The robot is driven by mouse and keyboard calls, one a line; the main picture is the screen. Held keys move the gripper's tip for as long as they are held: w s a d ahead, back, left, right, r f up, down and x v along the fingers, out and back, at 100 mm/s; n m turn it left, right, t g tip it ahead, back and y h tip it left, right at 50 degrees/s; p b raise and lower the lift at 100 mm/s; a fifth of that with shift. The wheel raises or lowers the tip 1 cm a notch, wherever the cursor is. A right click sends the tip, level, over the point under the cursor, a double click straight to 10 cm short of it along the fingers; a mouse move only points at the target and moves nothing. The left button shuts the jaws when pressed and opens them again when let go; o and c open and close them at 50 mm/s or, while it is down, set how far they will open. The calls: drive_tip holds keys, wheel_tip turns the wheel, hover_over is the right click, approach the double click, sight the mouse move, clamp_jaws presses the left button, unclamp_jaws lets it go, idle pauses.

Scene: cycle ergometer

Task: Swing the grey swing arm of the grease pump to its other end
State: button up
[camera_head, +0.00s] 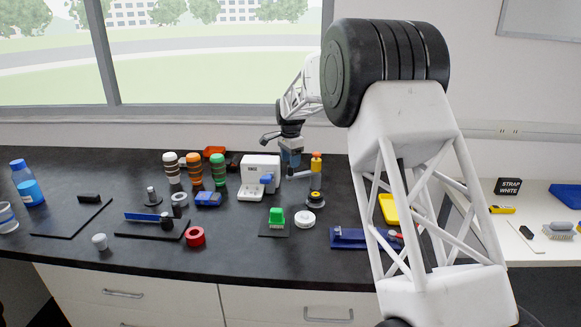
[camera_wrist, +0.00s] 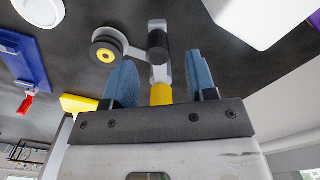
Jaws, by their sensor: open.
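In the wrist view a black disc with a yellow centre (camera_wrist: 105,51) joins by a grey link to a black cylinder (camera_wrist: 158,46). A grey bar passes by that cylinder, with a grey end (camera_wrist: 157,26) and a yellow part (camera_wrist: 161,94); which piece is the swing arm is hard to tell. My gripper (camera_head: 290,160) is open; in the wrist view its blue fingers (camera_wrist: 161,82) lie either side of the yellow part. Contact cannot be told.
The white machine (camera_head: 261,166) stands close on the left. Several bottles stand further left.

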drive_tip(key=shift+r, duration=1.9)
drive_tip(key=shift+s+d+r, duration=0.15)
drive_tip(key=shift+s, duration=0.05)
drive_tip(key=s+d+r+n, duration=0.2)
drive_tip(key=s+d+r, duration=0.3)
drive_tip(key=s, duration=0.6)
drive_tip(key=s+d+r+n+t, duration=0.1)
drive_tip(key=s+d+r+n, duration=0.15)
drive_tip(key=s+d, duration=0.6)
drive_tip(key=s+d+r+n, duration=0.1)
drive_tip(key=s+d+r, duration=0.35)
drive_tip(key=s, duration=0.75)
drive_tip(key=s+d+f+n, duration=0.1)
drive_tip(key=s+d+f, duration=0.1)
drive_tip(key=s, duration=0.9)
drive_tip(key=s+d+f+n+t, duration=0.1)
drive_tip(key=s+d+f+n, duration=0.1)
drive_tip(key=s, duration=0.9)
drive_tip(key=s+d+f+n, duration=0.2)
drive_tip(key=s+d+f, duration=0.1)
drive_tip(key=s, duration=0.8)
drive_tip(key=shift+s+d+f+t, duration=0.3)
drive_tip(key=shift+s+d+f, duration=0.1)
drive_tip(key=shift+f, duration=0.25)
